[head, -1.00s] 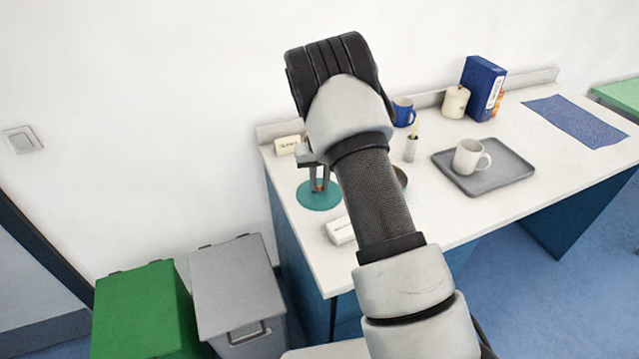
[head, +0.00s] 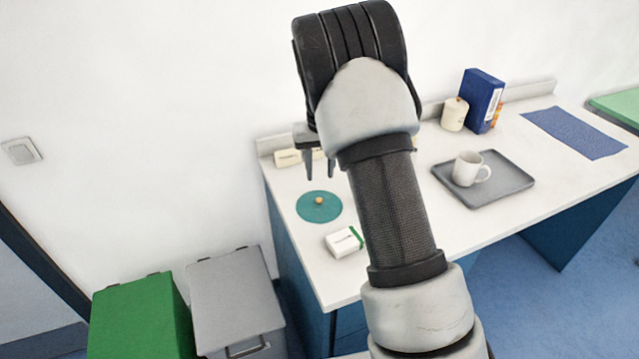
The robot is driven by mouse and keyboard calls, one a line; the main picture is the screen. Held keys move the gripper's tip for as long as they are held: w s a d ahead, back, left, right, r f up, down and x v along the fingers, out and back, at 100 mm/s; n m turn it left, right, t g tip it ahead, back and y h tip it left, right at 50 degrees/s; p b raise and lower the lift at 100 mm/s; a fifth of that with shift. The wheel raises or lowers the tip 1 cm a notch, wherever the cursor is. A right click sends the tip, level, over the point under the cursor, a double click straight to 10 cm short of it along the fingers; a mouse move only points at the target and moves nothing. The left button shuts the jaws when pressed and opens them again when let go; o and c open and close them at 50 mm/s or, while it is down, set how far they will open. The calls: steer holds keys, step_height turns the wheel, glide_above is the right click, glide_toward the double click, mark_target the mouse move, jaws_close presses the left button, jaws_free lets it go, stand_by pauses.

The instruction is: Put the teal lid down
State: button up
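The teal lid (head: 307,208) is a flat round disc with a small orange-tan knob. It lies flat on the left end of the white counter (head: 408,246) in the head view. My gripper (head: 320,174) is above and behind the lid, apart from it. Its two dark fingers point down with a gap between them, and nothing shows in the gap. My arm covers part of the gripper and the middle of the counter.
A white box with a green end (head: 341,243) lies just in front of the lid. A small cream box (head: 287,158) stands behind it. A grey tray (head: 508,187) with a white mug (head: 466,168), a cream canister (head: 454,115) and a blue box (head: 480,100) are farther right.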

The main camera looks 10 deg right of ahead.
steer(key=s+r+t+y, duration=0.1)
steer(key=s+r+t, duration=0.1)
steer(key=s+r, duration=1.4)
steer(key=s+r+t, duration=0.1)
steer(key=s+r, duration=0.1)
steer(key=s, duration=0.7)
steer(key=s+r+t+h, duration=0.1)
steer(key=s+r, duration=0.1)
steer(key=s, duration=0.8)
steer(key=shift+s+r, duration=0.2)
steer(key=shift+s, duration=0.05)
